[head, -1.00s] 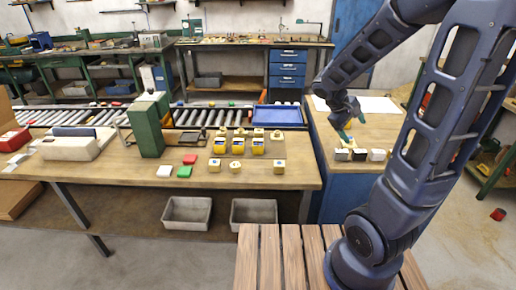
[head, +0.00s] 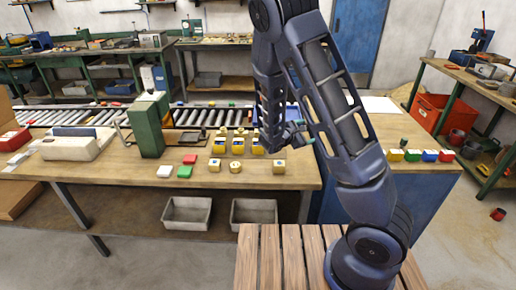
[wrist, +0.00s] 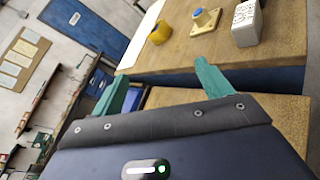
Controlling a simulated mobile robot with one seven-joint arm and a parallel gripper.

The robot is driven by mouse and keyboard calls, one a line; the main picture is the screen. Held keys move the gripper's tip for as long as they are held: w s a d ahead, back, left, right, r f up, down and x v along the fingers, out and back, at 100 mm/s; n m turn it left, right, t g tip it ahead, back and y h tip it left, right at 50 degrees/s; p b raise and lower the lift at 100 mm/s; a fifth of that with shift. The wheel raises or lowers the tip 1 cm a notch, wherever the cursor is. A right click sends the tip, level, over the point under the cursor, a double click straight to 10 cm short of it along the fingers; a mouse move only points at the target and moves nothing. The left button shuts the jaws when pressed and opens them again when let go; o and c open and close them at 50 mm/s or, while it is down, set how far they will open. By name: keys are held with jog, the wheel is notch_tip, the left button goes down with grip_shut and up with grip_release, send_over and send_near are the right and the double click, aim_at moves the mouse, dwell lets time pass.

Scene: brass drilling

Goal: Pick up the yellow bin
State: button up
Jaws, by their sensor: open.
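Several small yellow containers stand in a row on the main bench, the left one (head: 219,146) and middle one (head: 239,146) clear to see, the right one (head: 258,147) beside my arm. A small box with a yellow top (head: 395,155) stands on the right bench. I cannot tell which is the yellow bin. My gripper (head: 304,133) is raised near the main bench's right end, partly hidden by my arm. In the wrist view its teal fingers (wrist: 160,88) are apart with nothing between them.
Green (head: 412,155), blue (head: 430,155) and red (head: 446,155) topped boxes line the right bench's front. A green block (head: 146,128) stands on the main bench (head: 110,172). Two grey bins (head: 187,213) sit below. A blue tray is partly behind my arm.

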jog(key=a+f+n+t+y, duration=0.2)
jog(key=a+f+n+y, duration=0.1)
jog(key=a, duration=0.4)
jog(key=a+f+n+t+y, duration=0.3)
jog(key=a+f+n+y, duration=0.1)
jog(key=a+f+n, duration=0.2)
jog(key=w+a+f+n+t+y, duration=0.1)
jog(key=a+f+n+t+y, duration=0.1)
jog(key=a+f+n+y, duration=0.2)
jog(key=shift+w+a+f+n, duration=0.1)
jog(key=shift+a+f+n, duration=0.05)
jog(key=shift+a+n, duration=1.6)
jog(key=shift+a+f+y, duration=0.15)
jog(key=shift+a+y, duration=0.25)
jog(key=shift+w, duration=0.15)
jog(key=w, duration=0.5)
jog(key=shift+w, duration=0.2)
jog(key=shift+w+d+f, duration=0.1)
jog(key=shift+w, duration=1.15)
jog(key=shift+w+d+f, duration=0.1)
jog(key=shift+w, duration=1.15)
jog(key=c, duration=1.1)
